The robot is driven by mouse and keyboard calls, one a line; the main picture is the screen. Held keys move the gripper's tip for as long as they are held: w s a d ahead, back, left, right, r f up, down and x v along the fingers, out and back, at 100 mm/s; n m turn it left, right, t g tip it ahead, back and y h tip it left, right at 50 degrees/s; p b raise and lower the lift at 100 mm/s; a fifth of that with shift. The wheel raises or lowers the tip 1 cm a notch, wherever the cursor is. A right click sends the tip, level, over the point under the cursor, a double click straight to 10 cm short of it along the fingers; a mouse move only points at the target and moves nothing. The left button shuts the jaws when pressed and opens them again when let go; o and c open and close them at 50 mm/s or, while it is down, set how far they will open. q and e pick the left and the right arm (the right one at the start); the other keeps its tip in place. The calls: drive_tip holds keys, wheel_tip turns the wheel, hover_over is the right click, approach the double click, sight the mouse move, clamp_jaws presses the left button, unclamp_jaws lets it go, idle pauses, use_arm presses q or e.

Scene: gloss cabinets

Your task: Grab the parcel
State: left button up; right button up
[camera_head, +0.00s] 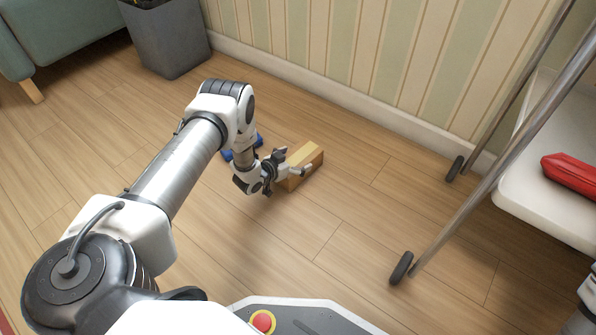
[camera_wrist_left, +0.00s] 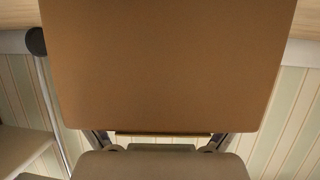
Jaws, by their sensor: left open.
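The parcel is a small tan-brown box (camera_head: 309,160) on the wooden floor, near the striped wall. My left gripper (camera_head: 291,170) is open at the box's near left side, its fingers overlapping the box in the head view. In the left wrist view the brown box face (camera_wrist_left: 168,65) fills most of the picture, very close. The left gripper's fingers (camera_wrist_left: 160,140) show at the bottom, one on each side, partly hidden. I cannot tell whether they touch the box.
A blue object (camera_head: 242,149) lies on the floor behind my left wrist, partly hidden. A grey bin (camera_head: 170,40) stands by the wall at upper left, beside a green sofa (camera_head: 65,30).

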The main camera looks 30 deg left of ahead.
use_arm(q)
drive_tip(key=shift+w+f, duration=0.25)
drive_tip(key=shift+w, duration=0.1)
drive_tip(key=shift+r, duration=0.2)
drive_tip(key=c, duration=1.2)
